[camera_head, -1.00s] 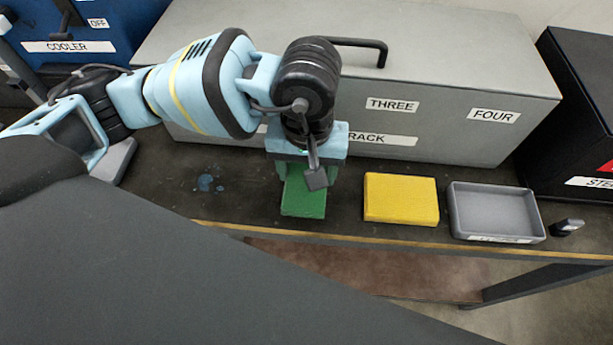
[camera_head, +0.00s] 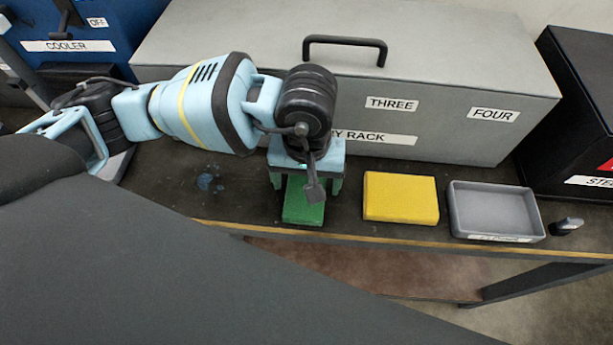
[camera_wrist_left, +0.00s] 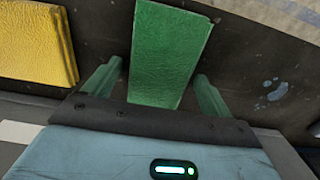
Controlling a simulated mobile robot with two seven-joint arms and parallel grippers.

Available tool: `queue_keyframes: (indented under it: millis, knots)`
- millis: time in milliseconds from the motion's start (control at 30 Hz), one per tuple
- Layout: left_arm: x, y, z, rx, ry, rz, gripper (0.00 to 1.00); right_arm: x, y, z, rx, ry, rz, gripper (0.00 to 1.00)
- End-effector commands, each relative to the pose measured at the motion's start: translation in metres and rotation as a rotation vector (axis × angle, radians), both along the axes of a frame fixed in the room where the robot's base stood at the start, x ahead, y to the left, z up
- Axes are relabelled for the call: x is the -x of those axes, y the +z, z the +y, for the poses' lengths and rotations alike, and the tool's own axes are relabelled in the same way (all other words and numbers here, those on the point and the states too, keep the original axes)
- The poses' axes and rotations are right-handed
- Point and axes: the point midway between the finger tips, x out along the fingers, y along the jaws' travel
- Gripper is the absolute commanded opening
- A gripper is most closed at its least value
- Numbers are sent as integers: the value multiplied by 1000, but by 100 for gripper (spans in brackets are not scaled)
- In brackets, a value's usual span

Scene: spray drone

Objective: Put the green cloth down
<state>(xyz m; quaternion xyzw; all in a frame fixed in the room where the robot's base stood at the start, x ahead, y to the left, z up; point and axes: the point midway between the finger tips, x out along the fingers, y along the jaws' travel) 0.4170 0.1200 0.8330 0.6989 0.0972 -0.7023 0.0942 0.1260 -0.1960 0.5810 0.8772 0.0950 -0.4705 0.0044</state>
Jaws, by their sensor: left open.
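The green cloth (camera_head: 303,204) lies flat on the dark bench top, left of the yellow cloth (camera_head: 401,198). My left gripper (camera_head: 306,186) is above it, pointing down, with its fingers spread. In the left wrist view the green cloth (camera_wrist_left: 169,52) shows between the two green fingers of the left gripper (camera_wrist_left: 156,82), with a gap on each side. The yellow cloth (camera_wrist_left: 36,42) is also in that view. My right gripper is not in view.
A grey tray (camera_head: 495,211) stands right of the yellow cloth, with a small dark object (camera_head: 566,226) beside it. A large grey box (camera_head: 440,75) with a handle stands behind. A blue wet patch (camera_head: 206,182) lies to the left. The bench's front edge (camera_head: 400,242) is close.

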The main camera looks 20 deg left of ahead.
Motion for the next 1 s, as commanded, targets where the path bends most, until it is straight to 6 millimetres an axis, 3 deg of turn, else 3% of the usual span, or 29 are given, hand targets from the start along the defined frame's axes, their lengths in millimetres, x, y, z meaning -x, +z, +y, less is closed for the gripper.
queue_keyframes:
  millis: [267, 700, 1000]
  knots:
    - [-1, 7, 0, 1, 0, -2, 84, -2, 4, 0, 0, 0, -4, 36]
    - [-1, 88, -1, 2, -1, -5, 84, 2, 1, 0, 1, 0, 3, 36]
    - [-1, 120, -1, 1, 0, 0, 84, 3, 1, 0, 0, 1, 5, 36]
